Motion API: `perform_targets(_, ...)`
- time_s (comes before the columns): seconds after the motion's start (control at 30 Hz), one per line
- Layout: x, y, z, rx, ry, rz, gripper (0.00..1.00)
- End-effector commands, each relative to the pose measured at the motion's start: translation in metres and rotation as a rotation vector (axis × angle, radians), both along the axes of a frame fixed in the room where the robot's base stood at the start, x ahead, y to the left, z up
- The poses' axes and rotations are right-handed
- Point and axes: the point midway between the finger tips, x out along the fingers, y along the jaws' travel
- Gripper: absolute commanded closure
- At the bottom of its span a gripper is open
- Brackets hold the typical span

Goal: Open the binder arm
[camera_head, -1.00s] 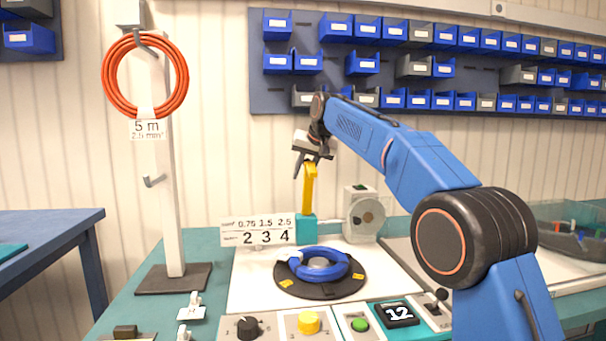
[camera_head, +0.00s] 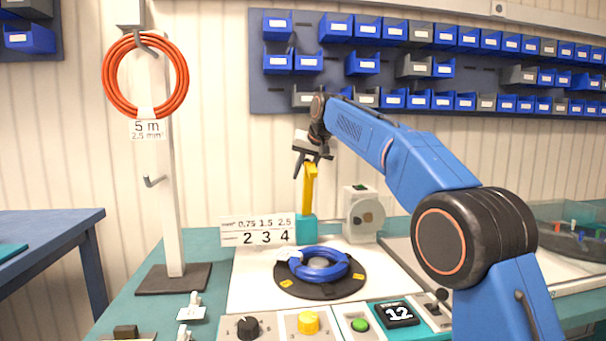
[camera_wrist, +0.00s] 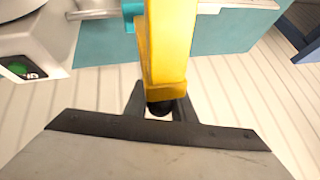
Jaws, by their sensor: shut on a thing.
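The binder arm (camera_head: 308,190) is a yellow bar standing upright on a teal base (camera_head: 306,230) behind the turntable. It also fills the top middle of the wrist view (camera_wrist: 169,45). My gripper (camera_head: 312,168) is at the arm's top end, and its dark fingers (camera_wrist: 160,108) are closed around a dark knob at that end. The knob is partly hidden by the yellow bar and the fingers. A blue cable coil (camera_head: 320,265) lies on the black round turntable (camera_head: 318,291) in front of the binder.
A sign with numbers (camera_head: 257,231) stands left of the teal base, and a white device (camera_head: 363,215) stands right of it. A post (camera_head: 170,200) holds an orange coil (camera_head: 108,75) at the left. A control panel (camera_head: 310,325) runs along the front.

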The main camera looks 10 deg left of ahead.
Motion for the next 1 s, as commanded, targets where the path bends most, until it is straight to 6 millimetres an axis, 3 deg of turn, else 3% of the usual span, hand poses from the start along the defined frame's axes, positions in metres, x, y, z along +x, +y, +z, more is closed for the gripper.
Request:
perform_targets(0.03,0.003,-0.002,-0.010,-0.010,0.014,-0.002,1.00)
perform_targets(0.07,0.003,-0.002,-0.010,-0.010,0.014,-0.002,0.75)
perform_targets(0.13,0.003,-0.001,-0.010,-0.009,0.013,-0.002,0.59)
perform_targets(0.57,-0.003,-0.003,0.004,-0.002,0.003,-0.001,0.59)
perform_targets(1.0,-0.041,-0.033,0.068,-0.003,0.003,-0.002,0.59)
